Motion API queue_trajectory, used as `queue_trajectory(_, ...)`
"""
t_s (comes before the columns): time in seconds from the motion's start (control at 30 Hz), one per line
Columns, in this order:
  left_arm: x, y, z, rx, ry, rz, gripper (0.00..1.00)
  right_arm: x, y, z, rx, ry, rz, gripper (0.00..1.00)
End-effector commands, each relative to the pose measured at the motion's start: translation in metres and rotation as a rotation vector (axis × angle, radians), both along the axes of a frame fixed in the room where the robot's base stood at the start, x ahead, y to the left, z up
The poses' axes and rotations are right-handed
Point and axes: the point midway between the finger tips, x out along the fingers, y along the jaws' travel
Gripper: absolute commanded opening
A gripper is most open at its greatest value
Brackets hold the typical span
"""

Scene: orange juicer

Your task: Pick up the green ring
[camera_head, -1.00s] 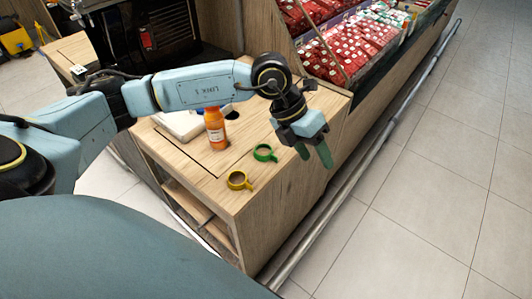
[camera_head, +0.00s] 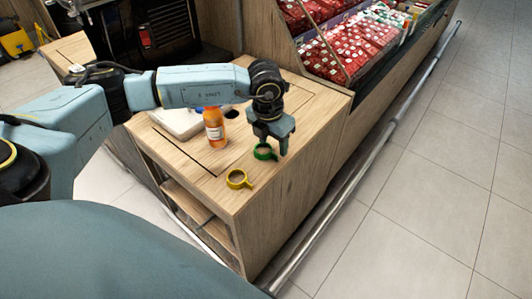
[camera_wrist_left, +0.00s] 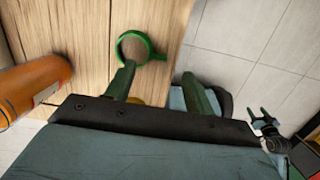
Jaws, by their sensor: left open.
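The green ring (camera_head: 264,153), with a small handle, lies on the wooden counter near its right edge. It also shows in the left wrist view (camera_wrist_left: 121,46), ahead of the fingertips. My left gripper (camera_head: 271,150) points down right over the ring in the head view, partly covering it. A small gripper, seemingly my right one (camera_wrist_left: 259,113), shows far off at the right of that view.
A yellow ring (camera_head: 238,180) lies nearer the counter's front corner. An orange bottle (camera_head: 214,130) stands left of the green ring, also in the left wrist view (camera_wrist_left: 35,85). The wooden counter (camera_head: 205,190) drops off to the tiled floor on the right.

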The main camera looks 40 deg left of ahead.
Motion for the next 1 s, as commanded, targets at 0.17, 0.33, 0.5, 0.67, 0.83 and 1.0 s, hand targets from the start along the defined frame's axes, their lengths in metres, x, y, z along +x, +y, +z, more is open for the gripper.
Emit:
queue_trajectory(0.17,0.006,0.005,-0.025,0.001,0.002,0.002,0.54,0.013,0.002,0.015,0.0,-0.016,-0.005,0.6)
queue_trajectory(0.33,0.008,0.004,-0.042,0.0,0.001,0.0,0.54,0.02,0.007,0.027,0.004,-0.024,-0.007,0.6)
queue_trajectory(0.5,0.009,0.004,-0.045,0.0,0.0,0.0,0.54,0.021,0.008,0.031,0.004,-0.025,-0.007,0.6)
queue_trajectory(0.67,0.009,0.004,-0.045,0.0,0.0,0.0,0.5,0.021,0.008,0.031,0.004,-0.025,-0.007,0.6)
queue_trajectory(0.83,0.009,0.004,-0.045,0.0,0.0,0.0,0.27,0.021,0.008,0.03,0.004,-0.025,-0.007,0.6)
queue_trajectory(1.0,0.009,0.004,-0.045,0.0,0.0,0.0,0.06,0.021,0.008,0.03,0.005,-0.026,-0.007,0.6)
